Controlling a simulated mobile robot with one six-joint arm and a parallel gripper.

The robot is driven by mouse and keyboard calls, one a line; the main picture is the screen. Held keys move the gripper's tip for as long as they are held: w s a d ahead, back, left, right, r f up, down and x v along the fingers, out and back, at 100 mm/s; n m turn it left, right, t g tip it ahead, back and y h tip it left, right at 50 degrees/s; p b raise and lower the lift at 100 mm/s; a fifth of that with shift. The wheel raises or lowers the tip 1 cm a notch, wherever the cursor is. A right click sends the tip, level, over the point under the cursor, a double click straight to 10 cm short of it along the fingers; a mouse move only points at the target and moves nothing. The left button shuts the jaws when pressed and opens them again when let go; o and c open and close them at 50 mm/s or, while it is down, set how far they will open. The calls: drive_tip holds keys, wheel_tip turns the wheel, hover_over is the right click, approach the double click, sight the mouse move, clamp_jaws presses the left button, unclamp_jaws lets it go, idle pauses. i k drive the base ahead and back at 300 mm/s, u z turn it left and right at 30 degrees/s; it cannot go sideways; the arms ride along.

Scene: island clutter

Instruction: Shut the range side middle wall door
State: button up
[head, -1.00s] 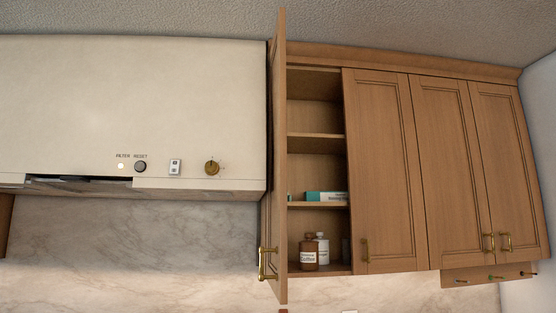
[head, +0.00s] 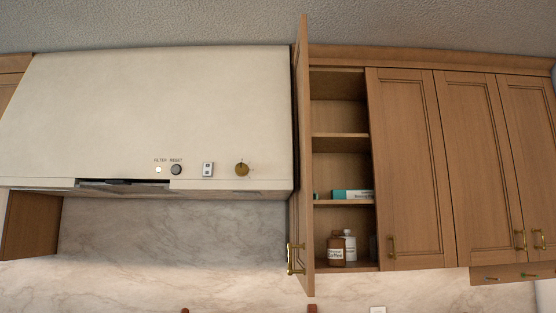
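An open wooden wall door (head: 304,160) stands swung out next to the range hood, seen nearly edge-on in the head view. Its brass handle (head: 294,259) is near the door's lower end, on the side facing the hood. Behind it the open cabinet (head: 340,105) shows its shelves. A teal and white box (head: 352,194) lies on one shelf. A brown labelled bottle (head: 336,250) and a white bottle (head: 349,245) stand on the bottom shelf. My gripper is not in view.
The cream range hood (head: 150,115) is close on the left of the open door. Shut wooden doors (head: 410,170) continue to the right. A small drawer unit (head: 505,273) hangs beneath them. A marble wall (head: 170,235) lies below the hood.

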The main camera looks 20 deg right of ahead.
sight(303, 246)
drive_tip(key=u, duration=0.3)
drive_tip(key=i, duration=0.55)
drive_tip(key=z, duration=1)
drive_tip(key=i, duration=0.5)
drive_tip(key=u, duration=0.1)
